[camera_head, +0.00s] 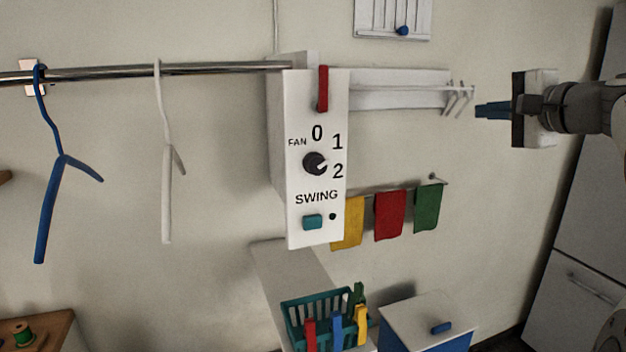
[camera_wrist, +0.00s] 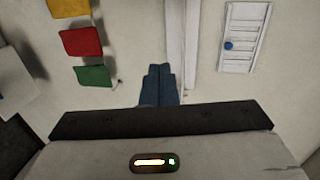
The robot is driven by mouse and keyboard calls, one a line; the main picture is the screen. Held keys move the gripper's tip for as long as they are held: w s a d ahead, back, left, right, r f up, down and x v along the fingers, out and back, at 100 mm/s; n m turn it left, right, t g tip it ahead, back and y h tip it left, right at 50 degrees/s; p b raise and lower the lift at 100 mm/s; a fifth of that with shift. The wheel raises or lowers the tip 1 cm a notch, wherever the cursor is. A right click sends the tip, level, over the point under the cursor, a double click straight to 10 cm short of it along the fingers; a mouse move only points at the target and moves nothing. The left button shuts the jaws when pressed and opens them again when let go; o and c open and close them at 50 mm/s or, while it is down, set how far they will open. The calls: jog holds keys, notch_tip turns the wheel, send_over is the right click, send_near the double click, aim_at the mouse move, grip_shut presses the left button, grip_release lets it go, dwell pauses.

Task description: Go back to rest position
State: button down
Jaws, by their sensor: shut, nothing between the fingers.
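My gripper (camera_head: 482,110) is at the upper right in the head view, with its blue-grey fingers pointing left. The fingers are shut with nothing between them. In the wrist view the gripper (camera_wrist: 159,72) shows its two fingers side by side, in front of the pale wall. In the head picture the fingertips appear just right of the white wall shelf with pegs (camera_head: 457,97); I cannot tell how far apart they are in depth.
A white control box (camera_head: 318,215) with a knob (camera_head: 314,163) stands mid-view. A rail (camera_head: 220,70) carries a blue hanger (camera_head: 48,205) and a white hanger (camera_head: 167,200). Yellow, red (camera_head: 390,215) and green cloths hang below. A teal basket (camera_head: 293,312) and blue-white box (camera_head: 425,320) stand lower.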

jog(key=s+a+f+n+g+h, duration=0.1)
jog(key=s+a+f+n+g, duration=0.15)
jog(key=a+f, duration=0.55)
jog(key=s+a+f+n+g, duration=0.2)
jog(key=s+a+f+g, duration=0.15)
jog(key=f, duration=0.85)
jog(key=s+a+f+n+g+h, duration=0.1)
jog(key=s+f+n+g+h, duration=0.1)
jog(key=s+f, duration=0.5)
jog(key=s+a+f+n+g+h, duration=0.2)
jog(key=s+f+n+g, duration=0.2)
jog(key=s+f+n, duration=0.3)
notch_tip(320, 180, down, 5)
jog(key=shift+s+a+f+h, duration=0.1)
jog(key=shift+s+a+h, duration=0.15)
jog(key=shift+s+h, duration=0.2)
jog(key=c, duration=2.1)
grip_release()
